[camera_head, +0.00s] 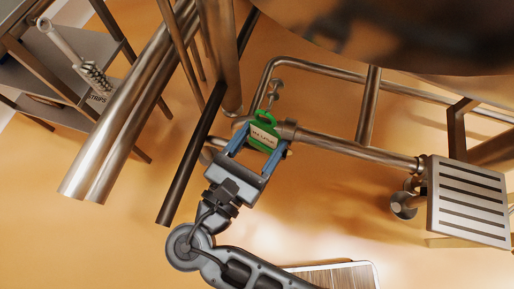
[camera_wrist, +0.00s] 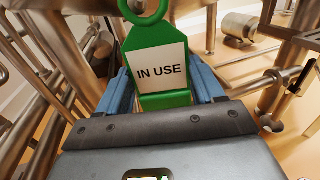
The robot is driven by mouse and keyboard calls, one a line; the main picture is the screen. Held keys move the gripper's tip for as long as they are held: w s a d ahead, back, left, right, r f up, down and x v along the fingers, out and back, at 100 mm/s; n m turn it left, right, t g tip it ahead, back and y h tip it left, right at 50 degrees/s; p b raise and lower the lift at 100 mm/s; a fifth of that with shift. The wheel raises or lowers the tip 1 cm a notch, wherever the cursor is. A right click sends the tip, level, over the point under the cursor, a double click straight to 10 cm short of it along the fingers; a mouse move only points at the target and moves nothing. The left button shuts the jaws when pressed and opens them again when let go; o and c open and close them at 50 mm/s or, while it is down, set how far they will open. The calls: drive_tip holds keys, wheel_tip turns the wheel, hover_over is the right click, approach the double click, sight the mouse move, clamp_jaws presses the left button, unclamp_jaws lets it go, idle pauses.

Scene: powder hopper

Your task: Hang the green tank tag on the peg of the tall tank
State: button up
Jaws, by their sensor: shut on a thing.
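The green tag (camera_head: 269,120) has a ring at its top and a white label. In the wrist view the tag (camera_wrist: 165,100) stands upright, its label reading "IN USE". My gripper (camera_head: 260,140) is shut on the tag's lower part, with a blue finger at each side; the wrist view shows the gripper (camera_wrist: 163,95) too. The ring is free and points away from my gripper. A large rounded metal tank (camera_head: 400,30) fills the upper right of the head view. I cannot tell whether it is the tall tank, and I cannot make out its peg for certain.
A metal pipe frame (camera_head: 350,147) runs close behind and right of the tag. Thick steel tubes (camera_head: 120,120) stand to the left. A slotted step (camera_head: 468,203) is at the right. A shelf (camera_head: 62,55) is at upper left. Orange floor lies open below the frame.

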sight(259, 139)
drive_tip(key=shift+w+d+f+b, duration=0.1)
drive_tip(key=shift+w+d+b, duration=0.1)
drive_tip(key=shift+w+b, duration=0.3)
drive_tip(key=shift+w+d+f+b, duration=0.1)
drive_tip(key=shift+w+d+b, duration=0.15)
drive_tip(key=shift+w, duration=0.35)
drive_tip(key=shift+w+p, duration=0.2)
drive_tip(key=shift+p, duration=0.1)
drive_tip(key=shift+w+d+f+p, duration=0.15)
drive_tip(key=shift+w+f+p, duration=0.1)
drive_tip(key=shift+w+p, duration=0.15)
drive_tip(key=shift+f, duration=0.1)
drive_tip(key=o, duration=1.1)
